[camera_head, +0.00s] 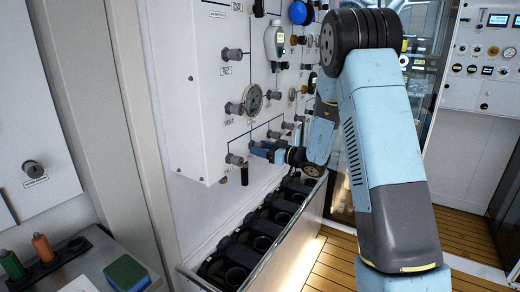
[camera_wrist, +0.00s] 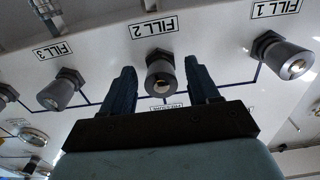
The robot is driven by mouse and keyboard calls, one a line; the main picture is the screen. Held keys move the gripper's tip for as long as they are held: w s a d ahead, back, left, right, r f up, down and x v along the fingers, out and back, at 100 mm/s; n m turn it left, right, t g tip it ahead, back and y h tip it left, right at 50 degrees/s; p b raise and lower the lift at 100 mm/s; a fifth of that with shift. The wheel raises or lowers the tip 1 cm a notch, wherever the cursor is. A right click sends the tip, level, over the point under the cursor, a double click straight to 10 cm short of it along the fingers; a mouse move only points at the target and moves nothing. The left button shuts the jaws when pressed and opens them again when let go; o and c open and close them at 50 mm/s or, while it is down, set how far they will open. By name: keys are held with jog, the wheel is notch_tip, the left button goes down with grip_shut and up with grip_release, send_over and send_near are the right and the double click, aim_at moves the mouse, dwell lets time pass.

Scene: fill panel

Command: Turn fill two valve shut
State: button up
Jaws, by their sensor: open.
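The fill two valve (camera_wrist: 161,74) is a grey round fitting with a dark hex collar, under the upside-down FILL 2 label (camera_wrist: 153,28) in the wrist view. My gripper (camera_wrist: 160,82) is open, with one dark blue finger on each side of the valve. A narrow gap shows on both sides, so the fingers look apart from it; depth is hard to tell. In the head view my gripper (camera_head: 264,151) is at the lower part of the white panel (camera_head: 210,60). I cannot clearly pick out the fill two valve there.
The FILL 1 valve (camera_wrist: 292,61) and the FILL 3 valve (camera_wrist: 56,94) flank it in the wrist view. A rack with dark cups (camera_head: 262,243) runs below the panel. A gauge (camera_head: 252,99) sits above my gripper. Wooden floor (camera_head: 320,265) is clear at right.

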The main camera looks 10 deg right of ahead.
jog(key=shift+w+a, duration=0.3)
jog(key=shift+a, duration=0.1)
jog(key=c, duration=1)
